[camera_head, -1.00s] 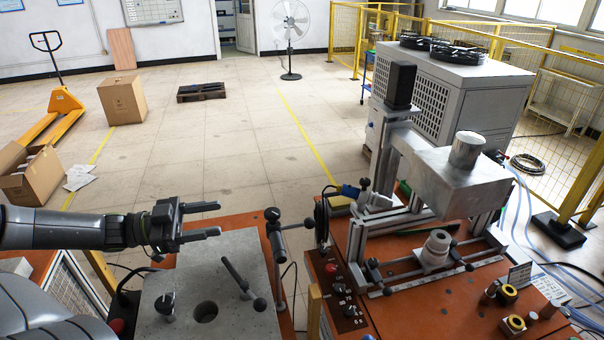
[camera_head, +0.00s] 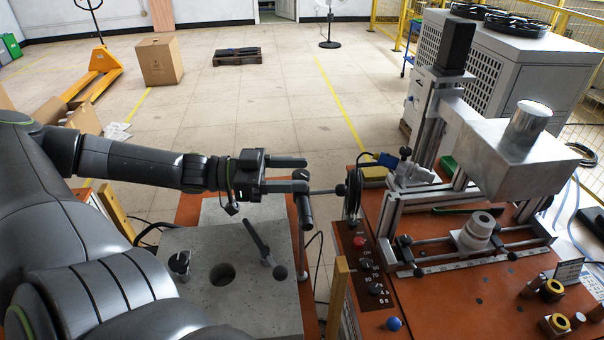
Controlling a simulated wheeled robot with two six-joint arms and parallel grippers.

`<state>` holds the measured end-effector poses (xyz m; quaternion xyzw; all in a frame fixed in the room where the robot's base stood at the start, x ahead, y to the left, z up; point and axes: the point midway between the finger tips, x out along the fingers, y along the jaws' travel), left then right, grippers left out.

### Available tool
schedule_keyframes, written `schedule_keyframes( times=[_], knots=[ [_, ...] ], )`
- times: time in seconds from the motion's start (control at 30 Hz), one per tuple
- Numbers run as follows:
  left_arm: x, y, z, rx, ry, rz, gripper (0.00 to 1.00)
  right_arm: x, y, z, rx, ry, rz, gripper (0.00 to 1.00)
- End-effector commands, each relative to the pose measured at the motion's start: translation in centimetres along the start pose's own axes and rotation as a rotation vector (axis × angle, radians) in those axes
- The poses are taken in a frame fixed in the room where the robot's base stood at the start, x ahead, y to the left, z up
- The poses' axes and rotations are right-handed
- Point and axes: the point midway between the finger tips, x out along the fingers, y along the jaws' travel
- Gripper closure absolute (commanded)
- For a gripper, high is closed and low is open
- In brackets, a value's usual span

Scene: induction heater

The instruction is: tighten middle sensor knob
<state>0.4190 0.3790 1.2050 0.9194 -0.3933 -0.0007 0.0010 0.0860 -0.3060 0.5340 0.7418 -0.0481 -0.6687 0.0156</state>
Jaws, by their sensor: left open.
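A small dark knob (camera_head: 300,174) shows at the top of the stand. My left gripper (camera_head: 305,175) comes in from the left with its fingers spread. The upper finger is beyond the knob and the lower finger is in front of the stand's head, so the knob appears between them. I cannot tell whether either finger touches it. The lower finger hides part of the stand's head. My right gripper is not in view.
A grey metal plate (camera_head: 205,245) with a round hole and a tilted black lever (camera_head: 257,238) lies below my left arm. Right of the stand is an orange bench (camera_head: 450,305) with the heater box (camera_head: 500,158) and a black coil (camera_head: 352,193).

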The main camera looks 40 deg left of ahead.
Motion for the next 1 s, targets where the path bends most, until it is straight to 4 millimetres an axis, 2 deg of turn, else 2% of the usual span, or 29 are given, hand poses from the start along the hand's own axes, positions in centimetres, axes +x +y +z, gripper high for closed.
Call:
schedule_keyframes(
  times=[0.03,0.2,0.57,0.67,0.9,1.0],
  knots=[
    [0.5,0.0,0.3,0.002,0.003,0.002,0.48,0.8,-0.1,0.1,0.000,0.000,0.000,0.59],
    [1.6,0.0,0.1,0.001,0.001,0.000,0.48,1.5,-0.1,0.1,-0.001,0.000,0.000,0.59],
    [1.9,0.0,0.0,0.000,-0.001,-0.001,0.48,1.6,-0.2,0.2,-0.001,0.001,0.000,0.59],
    [1.9,0.0,0.0,0.000,0.000,-0.001,0.58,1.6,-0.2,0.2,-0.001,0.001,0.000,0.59],
    [1.9,0.0,0.0,0.001,0.000,-0.001,0.90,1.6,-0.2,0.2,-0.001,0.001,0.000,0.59],
    [1.9,0.0,0.0,0.001,0.000,0.001,0.91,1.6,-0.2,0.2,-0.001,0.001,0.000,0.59]
  ],
)
